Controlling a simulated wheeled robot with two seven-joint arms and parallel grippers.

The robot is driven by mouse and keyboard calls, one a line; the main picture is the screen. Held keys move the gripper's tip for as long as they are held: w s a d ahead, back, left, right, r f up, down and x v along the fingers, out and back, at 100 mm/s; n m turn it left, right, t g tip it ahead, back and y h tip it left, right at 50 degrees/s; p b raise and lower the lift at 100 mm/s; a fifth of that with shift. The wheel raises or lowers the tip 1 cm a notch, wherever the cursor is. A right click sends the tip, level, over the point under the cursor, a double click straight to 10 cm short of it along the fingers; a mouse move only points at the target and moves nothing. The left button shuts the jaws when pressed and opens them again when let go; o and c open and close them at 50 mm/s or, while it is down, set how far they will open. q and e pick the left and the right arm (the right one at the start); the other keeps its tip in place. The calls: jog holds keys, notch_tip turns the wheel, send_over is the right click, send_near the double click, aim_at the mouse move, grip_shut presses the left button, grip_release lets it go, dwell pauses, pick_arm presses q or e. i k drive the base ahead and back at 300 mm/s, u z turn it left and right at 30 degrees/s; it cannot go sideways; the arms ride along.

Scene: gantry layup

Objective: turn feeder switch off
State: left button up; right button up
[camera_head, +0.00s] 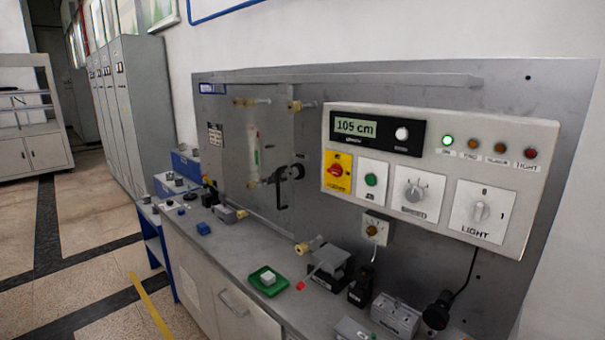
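A light control panel (448,222) is fixed to the grey backboard at the right. It carries a red rotary switch on a yellow plate (338,171), a green button (371,180), a grey knob (415,190) with an unreadable label, and a knob marked LIGHT (481,212). I cannot tell by its label which one is the feeder switch. The leftmost indicator lamp (447,140) glows green; the other lamps look dim. A display (356,127) reads 105 cm. Neither of my grippers is in view.
A small knob box (376,230) hangs under the panel. A black cable (466,272) runs down at the right. Floor is clear at left.

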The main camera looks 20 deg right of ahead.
aim_at(335, 170)
jog(key=i, duration=0.4)
jog(key=z, duration=2.35)
